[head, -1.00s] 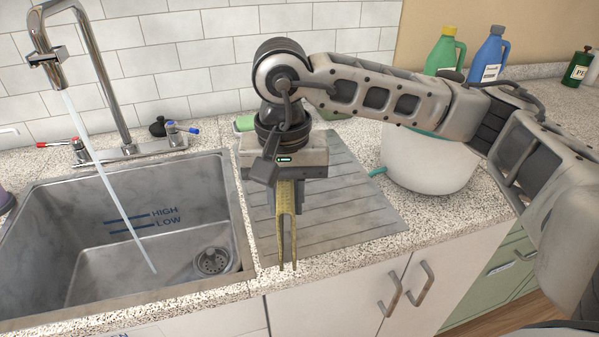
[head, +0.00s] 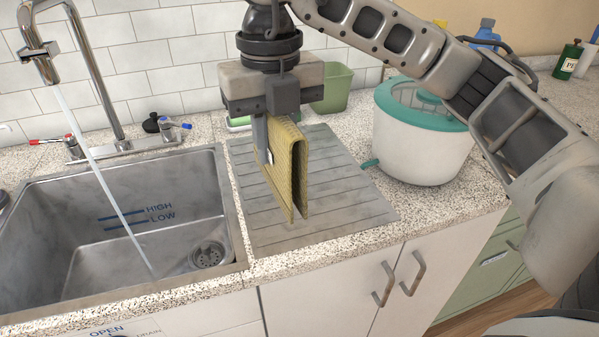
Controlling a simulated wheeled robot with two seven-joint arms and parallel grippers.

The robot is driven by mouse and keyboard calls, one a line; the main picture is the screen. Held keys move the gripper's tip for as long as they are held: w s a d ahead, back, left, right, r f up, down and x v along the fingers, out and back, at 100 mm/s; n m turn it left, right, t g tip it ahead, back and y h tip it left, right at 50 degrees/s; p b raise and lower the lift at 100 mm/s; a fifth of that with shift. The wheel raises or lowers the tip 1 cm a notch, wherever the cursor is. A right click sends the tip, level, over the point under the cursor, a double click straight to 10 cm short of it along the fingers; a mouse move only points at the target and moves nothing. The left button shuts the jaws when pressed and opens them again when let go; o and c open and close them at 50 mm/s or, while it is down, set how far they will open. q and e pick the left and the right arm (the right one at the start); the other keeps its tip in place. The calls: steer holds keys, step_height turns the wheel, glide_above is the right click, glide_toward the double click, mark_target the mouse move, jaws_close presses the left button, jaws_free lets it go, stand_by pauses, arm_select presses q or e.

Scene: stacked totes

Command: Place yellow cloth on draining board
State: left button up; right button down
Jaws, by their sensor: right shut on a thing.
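The yellow cloth (head: 285,170) hangs folded over in an upside-down U from my right gripper (head: 268,145). The gripper is shut on its upper fold, with one finger showing on the cloth's left side. The draining board (head: 345,200) is a grey ribbed panel on the counter, right of the sink. The cloth hangs in front of the board in the picture. I cannot tell whether its lower edges touch the board. My left gripper is out of view.
The sink (head: 120,235) lies left of the board, with water running from the tap (head: 45,60). A white tub with a teal lid (head: 422,140) stands right of the board. A green container (head: 335,88) stands behind it. The board's right part is bare.

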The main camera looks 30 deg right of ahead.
steer(key=shift+m, duration=0.5)
steer(key=w+d+f+p, duration=0.1)
steer(key=w+d+f, duration=0.1)
steer(key=d+f, duration=0.1)
steer(key=w+d+f+p, duration=0.1)
steer(key=w+d+f, duration=0.2)
steer(key=d+f, duration=0.1)
steer(key=w+d+f+p, duration=0.1)
steer(key=w+d+f, duration=0.2)
steer(key=d+f, duration=0.1)
steer(key=shift+w+d+f, duration=0.15)
steer(key=shift+w+f, duration=0.1)
steer(key=shift+f, duration=0.5)
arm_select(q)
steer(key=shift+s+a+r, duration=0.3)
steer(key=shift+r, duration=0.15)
arm_select(e)
steer(key=shift+f, duration=0.15)
steer(key=shift+f, duration=0.1)
steer(key=c, duration=1.3)
jaws_free()
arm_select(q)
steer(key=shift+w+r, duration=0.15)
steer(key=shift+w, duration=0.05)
arm_select(e)
steer(key=shift+o, duration=0.2)
